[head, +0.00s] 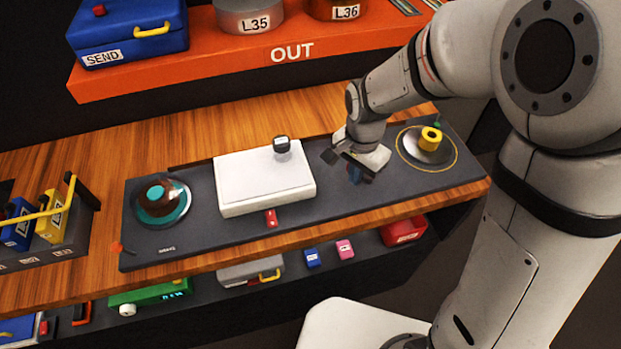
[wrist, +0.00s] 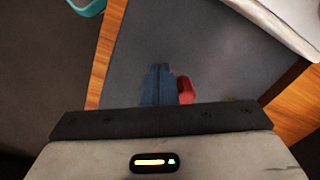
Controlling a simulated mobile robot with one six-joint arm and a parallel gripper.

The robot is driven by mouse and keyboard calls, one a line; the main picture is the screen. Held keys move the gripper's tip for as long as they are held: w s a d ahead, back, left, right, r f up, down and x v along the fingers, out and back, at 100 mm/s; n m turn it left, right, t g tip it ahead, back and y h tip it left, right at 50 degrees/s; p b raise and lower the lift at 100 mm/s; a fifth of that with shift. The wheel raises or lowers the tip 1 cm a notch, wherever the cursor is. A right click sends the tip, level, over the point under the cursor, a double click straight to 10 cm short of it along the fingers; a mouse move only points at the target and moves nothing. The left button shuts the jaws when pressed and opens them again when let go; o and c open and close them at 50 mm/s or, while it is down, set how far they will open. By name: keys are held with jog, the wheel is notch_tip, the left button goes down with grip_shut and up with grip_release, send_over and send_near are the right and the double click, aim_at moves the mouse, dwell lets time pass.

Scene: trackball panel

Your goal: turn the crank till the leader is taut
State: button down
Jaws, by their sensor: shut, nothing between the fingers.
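At the right end of the dark panel (head: 335,205) is a metal disc (head: 418,151) ringed in yellow, with an off-centre yellow knob (head: 431,137); it looks like the crank. My gripper (head: 354,175) is low over the panel, left of the disc and apart from the yellow knob. Its blue fingers (wrist: 160,84) are together in the wrist view. A small red thing (wrist: 185,90) shows just right of them; I cannot tell whether they touch. I cannot make out a leader.
A small red piece (head: 271,218) lies in front. An orange shelf (head: 235,62) overhangs behind.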

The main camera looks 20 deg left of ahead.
jog(key=shift+w+a, duration=0.35)
jog(key=shift+a, duration=0.05)
jog(key=shift+w+a, duration=0.1)
jog(key=shift+w, duration=0.05)
jog(key=shift+w+a, duration=0.1)
jog(key=shift+w, duration=0.2)
jog(key=shift+w, duration=0.1)
jog(key=shift+w+a, duration=0.15)
jog(key=shift+w, duration=0.05)
jog(key=shift+w, duration=0.75)
jog(key=shift+w, duration=0.2)
